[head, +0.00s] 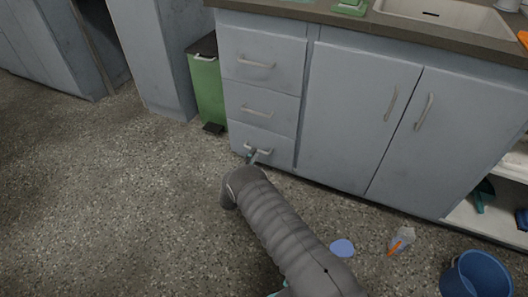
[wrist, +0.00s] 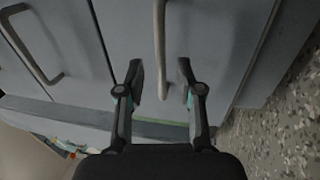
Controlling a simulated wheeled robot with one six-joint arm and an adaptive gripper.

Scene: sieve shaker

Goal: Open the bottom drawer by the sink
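The bottom drawer (head: 280,143) is the lowest of three grey-blue drawers in the cabinet by the sink, and it looks closed. Its curved metal handle (head: 266,151) is partly hidden by my gripper (head: 252,157) in the head view. In the wrist view, the picture is turned, with the floor at the right. There the bottom drawer's handle (wrist: 161,45) runs between the two spread fingers of my gripper (wrist: 160,70). The fingers are open, with a gap on each side of the handle. The middle drawer's handle (wrist: 30,45) is at the left.
A green pedal bin (head: 209,90) stands left of the drawers. Cabinet doors (head: 360,110) are to the right, below the sink (head: 445,15). A blue bucket (head: 477,276), a spray bottle (head: 403,238) and a blue disc (head: 342,248) are on the floor at right. The floor in front is clear at left.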

